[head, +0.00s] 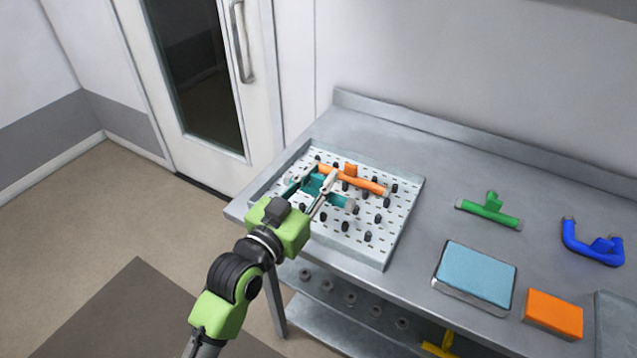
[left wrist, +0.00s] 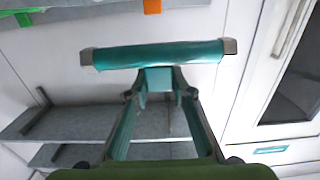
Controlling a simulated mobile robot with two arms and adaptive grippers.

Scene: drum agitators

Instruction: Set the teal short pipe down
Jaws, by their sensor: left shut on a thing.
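The teal short pipe (head: 340,200) has grey ends and a teal stub at its middle. My left gripper (head: 315,179) is shut on that stub, with a finger on each side. My right gripper is not in view.
An orange pipe (head: 372,184) lies on the board behind the teal pipe. To the right on the metal bench are a green pipe (head: 490,212), a blue bent pipe (head: 592,246), a light-blue block (head: 476,274) and an orange block (head: 553,313). Bench between board and green pipe is clear.

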